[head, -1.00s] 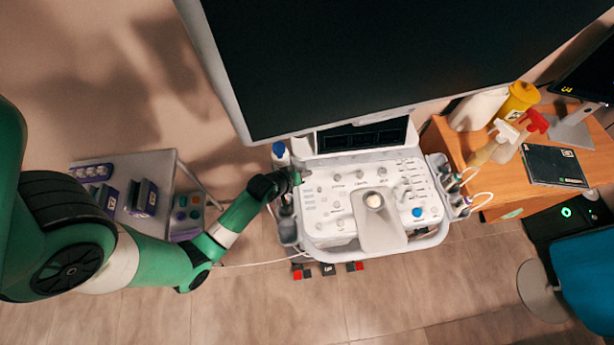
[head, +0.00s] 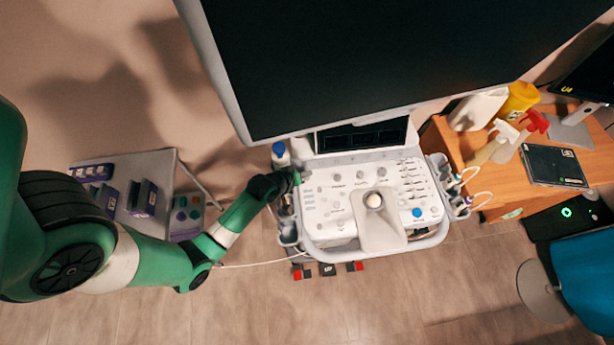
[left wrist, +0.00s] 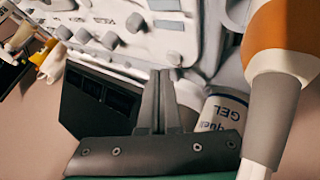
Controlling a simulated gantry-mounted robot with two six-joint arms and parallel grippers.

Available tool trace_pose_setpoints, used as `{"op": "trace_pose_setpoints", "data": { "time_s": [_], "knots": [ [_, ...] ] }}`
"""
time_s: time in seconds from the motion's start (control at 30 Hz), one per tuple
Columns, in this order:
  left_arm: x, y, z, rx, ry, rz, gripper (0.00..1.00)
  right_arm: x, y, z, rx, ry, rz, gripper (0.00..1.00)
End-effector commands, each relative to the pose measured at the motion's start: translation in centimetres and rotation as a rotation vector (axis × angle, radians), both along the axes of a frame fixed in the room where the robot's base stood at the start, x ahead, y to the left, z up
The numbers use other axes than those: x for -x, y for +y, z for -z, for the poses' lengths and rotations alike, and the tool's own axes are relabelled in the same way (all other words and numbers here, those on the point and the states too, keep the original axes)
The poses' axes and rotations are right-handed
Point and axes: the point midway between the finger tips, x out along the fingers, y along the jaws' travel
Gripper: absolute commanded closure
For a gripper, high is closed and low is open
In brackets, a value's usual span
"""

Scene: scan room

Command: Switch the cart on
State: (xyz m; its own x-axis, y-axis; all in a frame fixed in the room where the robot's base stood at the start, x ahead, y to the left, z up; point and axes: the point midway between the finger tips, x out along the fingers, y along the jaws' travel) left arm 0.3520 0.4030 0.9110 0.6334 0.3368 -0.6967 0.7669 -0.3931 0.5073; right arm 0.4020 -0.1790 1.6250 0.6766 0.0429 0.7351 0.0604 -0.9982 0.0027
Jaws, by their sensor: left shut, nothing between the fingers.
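The cart (head: 335,228) is a white ultrasound console with knobs, sliders and a blue button (head: 417,212) on its panel. Its large screen (head: 380,60) is dark. My left gripper (head: 295,178) is at the panel's upper left corner. In the left wrist view my left gripper (left wrist: 162,75) is shut and empty, its fingertips close to the panel edge (left wrist: 140,50). I cannot tell whether they touch it. A small grey button (left wrist: 168,26) shows just beyond the fingertips. My right gripper is not in view.
A gel bottle (left wrist: 220,110) stands close beside my left gripper, with probes (left wrist: 275,100) in holders near it. A grey side cart (head: 150,160) with boxes stands at left. A wooden desk (head: 470,150) with spray bottles stands at right.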

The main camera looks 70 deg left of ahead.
Motion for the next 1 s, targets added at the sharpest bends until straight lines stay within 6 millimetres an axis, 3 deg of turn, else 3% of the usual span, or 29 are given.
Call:
{"op": "trace_pose_setpoints", "data": {
  "time_s": [1.0],
  "knots": [
    [0.0, 0.0, 1.3, 0.0, 0.0, 0.0, 1.0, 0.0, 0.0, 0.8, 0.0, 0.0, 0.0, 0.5]
  ]
}}
